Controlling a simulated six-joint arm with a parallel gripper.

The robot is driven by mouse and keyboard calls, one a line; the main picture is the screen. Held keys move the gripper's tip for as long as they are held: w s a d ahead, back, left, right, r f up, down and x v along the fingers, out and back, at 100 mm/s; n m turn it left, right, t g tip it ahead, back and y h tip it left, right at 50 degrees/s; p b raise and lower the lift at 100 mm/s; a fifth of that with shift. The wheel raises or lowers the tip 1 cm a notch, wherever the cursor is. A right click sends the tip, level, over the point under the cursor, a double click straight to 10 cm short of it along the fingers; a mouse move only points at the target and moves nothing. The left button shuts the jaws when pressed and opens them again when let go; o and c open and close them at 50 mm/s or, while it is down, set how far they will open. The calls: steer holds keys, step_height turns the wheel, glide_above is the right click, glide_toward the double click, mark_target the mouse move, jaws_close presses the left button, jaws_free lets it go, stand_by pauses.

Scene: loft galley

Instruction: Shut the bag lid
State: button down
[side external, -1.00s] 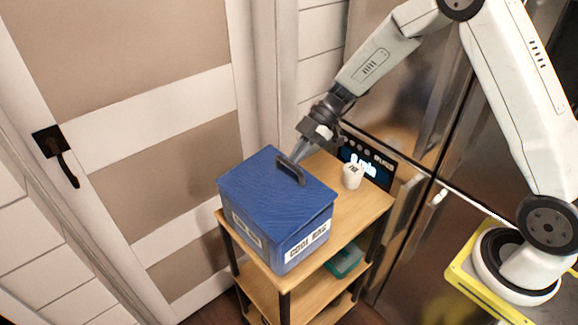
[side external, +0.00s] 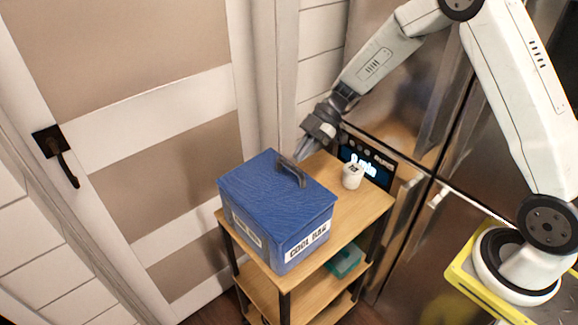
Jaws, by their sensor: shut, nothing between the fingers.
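The blue cool bag (side external: 257,230) stands on the top shelf of a small wooden cart. Its lid (side external: 262,192) lies down over the top, with a dark handle (side external: 292,171) on it. The lid looks flat and closed; any small gap at its edge is too fine to tell. My gripper (side external: 303,153) is shut and empty, just behind the bag's far edge near the handle. Its fingertips are partly hidden behind the bag, and I cannot tell whether they touch it.
A white cup (side external: 352,176) stands on the cart top (side external: 350,222) right of the bag. A dark display panel (side external: 372,165) is behind it. A teal box (side external: 344,262) sits on the shelf below. A door is at left, steel fridge doors at right. The cart's right part is clear.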

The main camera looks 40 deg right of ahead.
steer(key=v, duration=0.6)
steer(key=a+r+h, duration=0.3)
steer(key=r, duration=0.7)
steer(key=shift+a+h, duration=0.3)
steer(key=shift+h, duration=0.1)
steer(key=shift+s, duration=0.1)
steer(key=x, duration=1)
steer(key=shift+d+f, duration=0.3)
steer(key=shift+f, duration=0.75)
steer(key=shift+d+f, duration=0.2)
steer(key=shift+f, duration=0.7)
